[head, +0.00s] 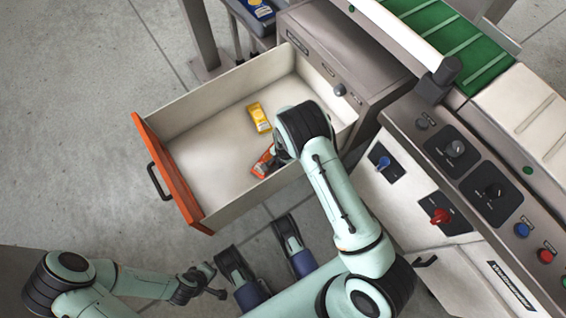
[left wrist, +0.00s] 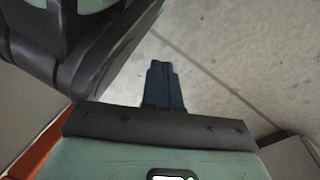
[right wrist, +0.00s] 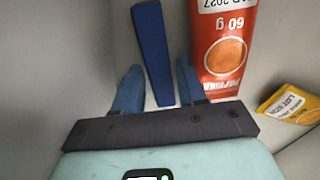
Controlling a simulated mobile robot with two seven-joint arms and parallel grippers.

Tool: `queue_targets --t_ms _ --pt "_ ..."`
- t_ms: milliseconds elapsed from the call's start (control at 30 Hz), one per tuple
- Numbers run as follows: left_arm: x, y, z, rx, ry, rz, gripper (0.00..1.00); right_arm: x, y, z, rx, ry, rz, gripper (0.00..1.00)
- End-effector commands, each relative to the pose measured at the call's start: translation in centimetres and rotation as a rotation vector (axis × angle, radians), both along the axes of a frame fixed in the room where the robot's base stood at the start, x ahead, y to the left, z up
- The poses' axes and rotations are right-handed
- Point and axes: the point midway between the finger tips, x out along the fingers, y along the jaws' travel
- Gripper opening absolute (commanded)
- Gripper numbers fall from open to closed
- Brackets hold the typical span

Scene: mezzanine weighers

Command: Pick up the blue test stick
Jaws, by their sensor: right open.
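The blue test stick (right wrist: 152,38) lies on the drawer floor in the right wrist view, long and flat. My right gripper (right wrist: 158,76) is open above the drawer floor, one finger on each side of the stick's near part. I cannot tell whether the fingers touch it. In the head view my right arm reaches down into the drawer and hides the stick. My left gripper (left wrist: 161,72) is empty, its fingers together over bare floor, away from the drawer.
The open drawer (head: 180,108) has pale walls and an orange front. An orange-red paprika packet (right wrist: 222,48) lies just right of the stick. A yellow packet (head: 259,117) lies farther off. The control panel (head: 455,160) and green conveyor (head: 450,35) stand to the right.

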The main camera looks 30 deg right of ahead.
Motion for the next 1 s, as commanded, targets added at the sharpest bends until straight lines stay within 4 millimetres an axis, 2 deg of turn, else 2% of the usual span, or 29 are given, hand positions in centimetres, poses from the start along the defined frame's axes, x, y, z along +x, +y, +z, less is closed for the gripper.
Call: queue_targets --t_ms 167,200,267,300,333,600,733,867,1000 --pt "0.0 0.0 0.1 0.000 0.001 0.001 0.00 0.1 0.0 0.0 0.000 -0.002 0.000 0.40" --pt "0.0 0.0 0.1 0.000 0.001 0.001 0.00 0.1 0.0 0.0 0.000 -0.002 0.000 0.34" --pt "0.0 0.0 0.1 -0.001 0.001 0.001 0.00 0.1 0.0 0.0 0.001 -0.002 0.000 0.14" --pt "0.0 0.0 0.1 0.000 0.000 0.001 0.00 0.1 0.0 0.1 0.000 -0.002 0.000 0.01" --pt "0.0 0.0 0.1 0.000 0.000 0.001 0.00 0.1 0.0 0.1 0.000 -0.002 0.000 0.00" --pt "0.0 0.0 0.1 0.000 -0.001 0.000 0.00 0.1 0.0 0.2 0.000 -0.002 0.000 0.00" --pt "0.6 -0.1 0.7 0.002 -0.021 -0.001 0.00 0.1 0.1 1.3 0.001 -0.004 0.001 0.00" --pt "2.2 -0.3 2.2 0.004 -0.074 -0.005 0.00 0.1 0.0 4.0 0.001 -0.005 0.001 0.00" --pt "4.8 -0.7 4.8 0.009 -0.164 -0.009 0.00 0.2 0.1 8.1 0.001 -0.007 0.001 0.00"
